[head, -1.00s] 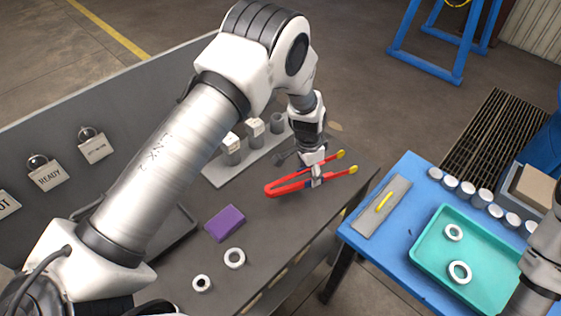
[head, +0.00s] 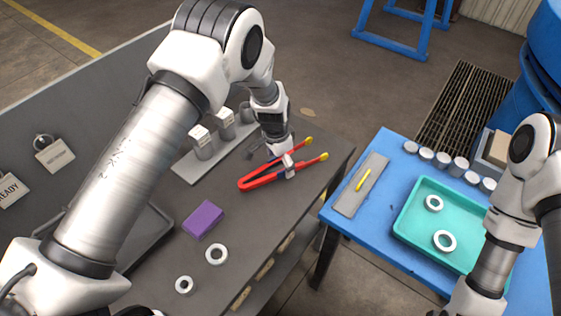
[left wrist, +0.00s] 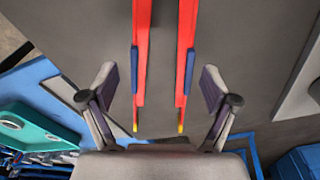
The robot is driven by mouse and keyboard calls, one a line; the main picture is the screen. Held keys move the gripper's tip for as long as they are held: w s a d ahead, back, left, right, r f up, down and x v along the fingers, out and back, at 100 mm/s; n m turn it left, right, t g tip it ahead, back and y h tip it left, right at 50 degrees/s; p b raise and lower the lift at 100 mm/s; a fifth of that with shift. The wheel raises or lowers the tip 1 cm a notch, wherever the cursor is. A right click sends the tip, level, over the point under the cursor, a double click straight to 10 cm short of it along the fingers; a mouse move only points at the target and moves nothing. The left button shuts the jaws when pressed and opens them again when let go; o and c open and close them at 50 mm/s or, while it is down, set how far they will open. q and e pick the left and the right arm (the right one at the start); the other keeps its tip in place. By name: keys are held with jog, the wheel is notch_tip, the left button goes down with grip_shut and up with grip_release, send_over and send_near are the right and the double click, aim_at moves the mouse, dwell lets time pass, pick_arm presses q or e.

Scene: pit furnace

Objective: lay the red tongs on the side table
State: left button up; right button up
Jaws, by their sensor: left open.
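The red tongs (head: 262,181) have yellow tips and lie at the right end of the dark bench, tips pointing right. My left gripper (head: 289,167) is over them from above. In the left wrist view, my left gripper (left wrist: 159,82) is open. Both red arms of the tongs (left wrist: 186,50), with blue pads, pass between its spread fingers, with a visible gap on each side. The blue side table (head: 372,227) stands to the right of the bench. My right arm shows at the right, but its gripper is out of view.
On the side table are a grey plate (head: 350,200) with a yellow bar, a teal tray (head: 405,238) with two rings, and several grey cylinders. The bench (head: 255,225) holds a purple block (head: 203,219), two rings and a rack. A gap separates bench and table.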

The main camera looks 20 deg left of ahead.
pick_arm(q)
notch_tip(320, 180, up, 12)
jog(key=a+b, duration=0.1)
jog(key=b, duration=0.2)
jog(key=shift+s+f, duration=0.2)
jog(key=shift+s, duration=0.2)
